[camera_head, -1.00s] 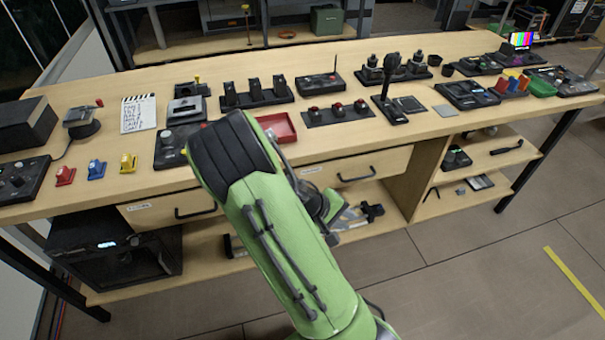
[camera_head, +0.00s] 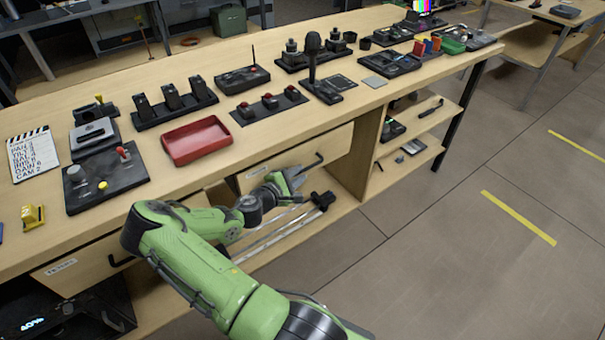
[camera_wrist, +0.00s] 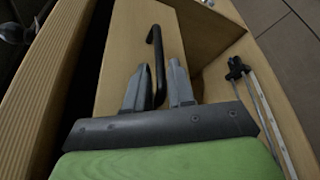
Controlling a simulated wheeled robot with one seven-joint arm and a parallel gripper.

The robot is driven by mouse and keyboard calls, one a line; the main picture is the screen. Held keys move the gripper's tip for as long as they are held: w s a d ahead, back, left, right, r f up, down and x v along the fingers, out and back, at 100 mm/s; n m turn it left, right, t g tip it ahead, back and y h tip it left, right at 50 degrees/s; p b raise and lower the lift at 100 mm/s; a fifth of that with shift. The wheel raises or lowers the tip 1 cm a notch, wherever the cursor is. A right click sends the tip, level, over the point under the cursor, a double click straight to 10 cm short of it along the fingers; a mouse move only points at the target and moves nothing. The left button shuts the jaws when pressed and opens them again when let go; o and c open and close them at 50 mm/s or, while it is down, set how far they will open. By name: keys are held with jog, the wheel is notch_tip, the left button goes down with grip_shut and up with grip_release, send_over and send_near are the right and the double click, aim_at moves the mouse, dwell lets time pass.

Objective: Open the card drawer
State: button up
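The right-hand drawer (camera_head: 330,145) is under the tabletop, with a small label whose text I cannot read. Its black bar handle (camera_head: 318,160) sticks out from the front. My gripper (camera_head: 297,176) is at this handle. In the wrist view, the handle (camera_wrist: 154,42) runs between the two grey fingers of my gripper (camera_wrist: 158,78). The fingers are apart, and I see room beside the bar. A dark gap shows between the table edge and the drawer front (camera_wrist: 118,50); I cannot tell how far the drawer stands out. A left-hand drawer (camera_head: 75,262) also has a label and handle.
An open shelf (camera_head: 425,120) is right of the drawer. Rods lie on the lower shelf (camera_head: 350,190). The floor at right is clear.

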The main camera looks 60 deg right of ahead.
aim_at(304, 170)
jog(key=x, duration=0.3)
jog(key=shift+d+f, duration=0.1)
jog(key=shift+d, duration=0.2)
grip_shut()
jog(key=shift+s+a, duration=0.1)
jog(key=shift+s, duration=0.05)
